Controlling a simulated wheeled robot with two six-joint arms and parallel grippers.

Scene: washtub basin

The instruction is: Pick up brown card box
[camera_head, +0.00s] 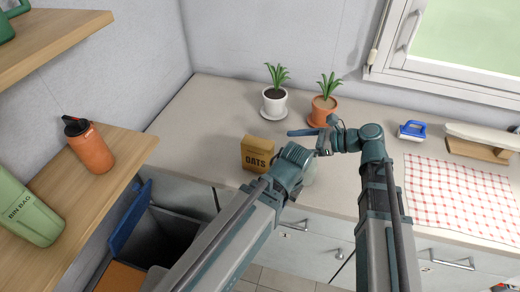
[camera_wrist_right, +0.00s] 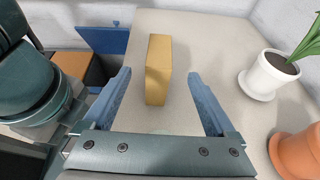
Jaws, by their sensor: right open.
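The brown card box (camera_head: 257,153) stands upright on the counter with "OATS" on its front. It also shows in the right wrist view (camera_wrist_right: 158,70), straight ahead and seen lengthwise from above. My right gripper (camera_head: 303,138) is open and empty, to the right of the box in the head view. In the right wrist view my right gripper's fingers (camera_wrist_right: 158,74) appear on either side of the box, with clear gaps to both. Whether the box is at fingertip depth I cannot tell. My left arm crosses just right of the box; its gripper does not show.
A white pot (camera_head: 275,101) and an orange pot (camera_head: 322,110) with plants stand behind my right gripper. A pale rounded object (camera_head: 310,173) is partly hidden by my left arm. The counter left of the box is clear.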

